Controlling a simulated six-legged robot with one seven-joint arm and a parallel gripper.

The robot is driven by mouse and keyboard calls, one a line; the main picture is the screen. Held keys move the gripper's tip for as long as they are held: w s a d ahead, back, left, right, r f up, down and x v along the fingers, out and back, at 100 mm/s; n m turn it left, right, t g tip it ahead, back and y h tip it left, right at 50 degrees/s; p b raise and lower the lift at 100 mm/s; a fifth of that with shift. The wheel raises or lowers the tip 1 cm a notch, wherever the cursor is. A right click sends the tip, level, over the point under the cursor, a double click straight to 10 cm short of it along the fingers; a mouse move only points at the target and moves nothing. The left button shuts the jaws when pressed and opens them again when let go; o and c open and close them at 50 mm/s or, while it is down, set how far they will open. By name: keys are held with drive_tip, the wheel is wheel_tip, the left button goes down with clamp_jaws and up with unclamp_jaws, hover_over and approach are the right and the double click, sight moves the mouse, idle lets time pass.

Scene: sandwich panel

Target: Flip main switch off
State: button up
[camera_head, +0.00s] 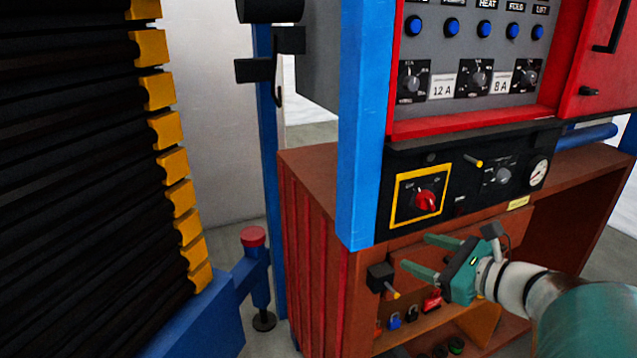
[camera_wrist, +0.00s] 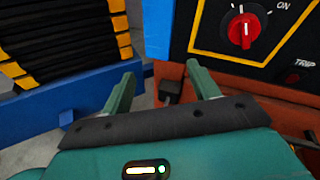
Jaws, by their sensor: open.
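The main switch is a red rotary knob (camera_head: 426,201) on a black plate with a yellow frame (camera_head: 393,208), on the lower black panel. In the wrist view the red knob (camera_wrist: 242,31) is at the upper right, its handle about upright, with "ON" printed to its upper right. My gripper (camera_head: 430,255) is open and empty, below the switch plate and apart from it in the picture. Its two green fingers also show in the wrist view (camera_wrist: 160,85), pointing to the left of the knob.
A black box with a yellow-tipped lever (camera_head: 384,280) is close to my fingers. A blue post (camera_head: 362,120) stands left of the switch. Padlocks (camera_head: 411,313) sit on the shelf below. A yellow-tipped lever (camera_head: 473,161) and a gauge (camera_head: 538,173) are right of the switch.

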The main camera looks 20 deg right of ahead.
sight(432, 206)
drive_tip(key=s+d+r+m+t+h, duration=0.2)
drive_tip(key=s+d+m+t+h, duration=0.15)
drive_tip(key=d+m, duration=0.4)
drive_tip(key=shift+n+h, duration=0.35)
drive_tip(key=shift+n, duration=0.3)
drive_tip(key=w, duration=0.4)
drive_tip(key=w+d, duration=0.1)
drive_tip(key=w, duration=0.8)
drive_tip(key=shift+w+d+r, duration=0.1)
drive_tip(key=shift+w+d, duration=0.1)
drive_tip(key=shift+w, duration=0.2)
